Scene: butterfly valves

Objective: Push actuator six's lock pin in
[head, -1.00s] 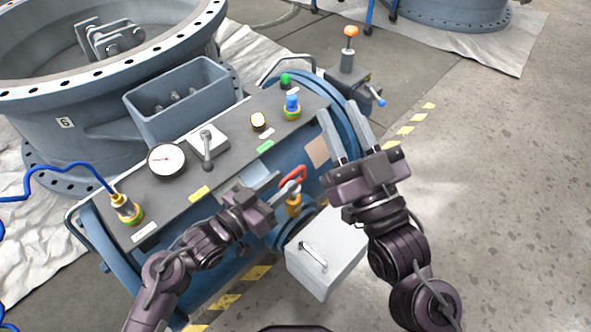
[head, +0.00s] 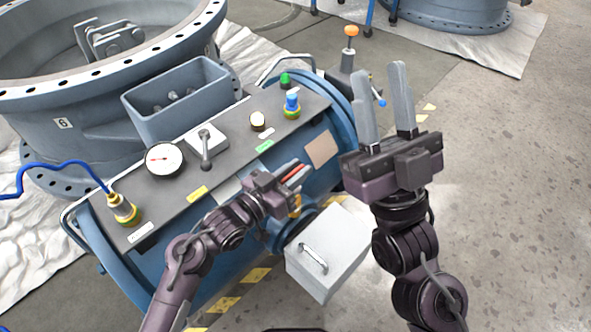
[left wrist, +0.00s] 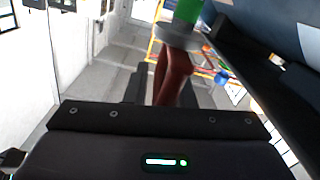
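The number 6 is on the large blue-grey valve body (head: 62,124). Beside it lies the blue actuator cylinder with a dark panel (head: 225,160). An orange knob (head: 351,31) tops an upright grey stem at the cylinder's far right end; I cannot be sure it is the lock pin. My right gripper (head: 384,90) is open and empty, fingers pointing up, to the right of the cylinder and below the knob in the picture. My left gripper (head: 292,176) is at the red handle (left wrist: 173,78) on the cylinder's front. Whether its fingers grip the handle is unclear.
A grey box with a handle (head: 327,255) is in front of the cylinder. The panel carries a gauge (head: 164,160), a grey lever (head: 206,148), a blue knob (head: 292,102) and a green button (head: 285,79). Floor on the right is clear.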

